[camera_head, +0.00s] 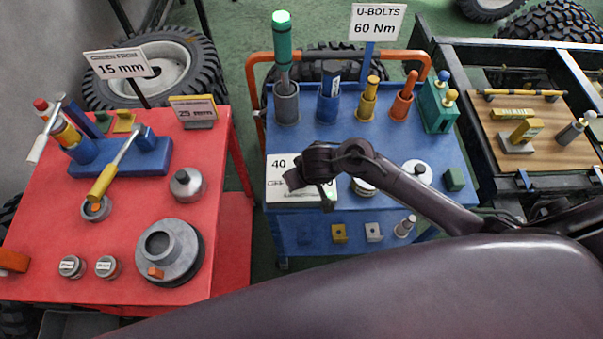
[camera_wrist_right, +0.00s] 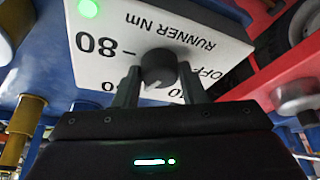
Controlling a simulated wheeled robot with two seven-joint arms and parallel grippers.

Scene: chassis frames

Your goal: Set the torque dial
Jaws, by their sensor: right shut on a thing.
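A white torque panel (camera_head: 276,190) lies on the blue cart; "40" shows on its left part in the head view. In the right wrist view the panel (camera_wrist_right: 105,62) appears upside down, with "80", "RUNNER Nm" and "OFF" readable. A dark round dial knob (camera_wrist_right: 158,66) stands on it. My right gripper (camera_wrist_right: 160,84) is shut on the knob, one finger on each side. In the head view the right gripper (camera_head: 318,185) hides the knob. The knob's exact setting cannot be read. A sign (camera_head: 377,22) reads "U-BOLTS 60 Nm". My left gripper is out of view.
A green light (camera_wrist_right: 88,8) glows at the panel's corner. Several tool holders line the back of the blue cart (camera_head: 330,140). A red table (camera_head: 130,205) is at left, a wooden-topped bench (camera_head: 550,125) at right.

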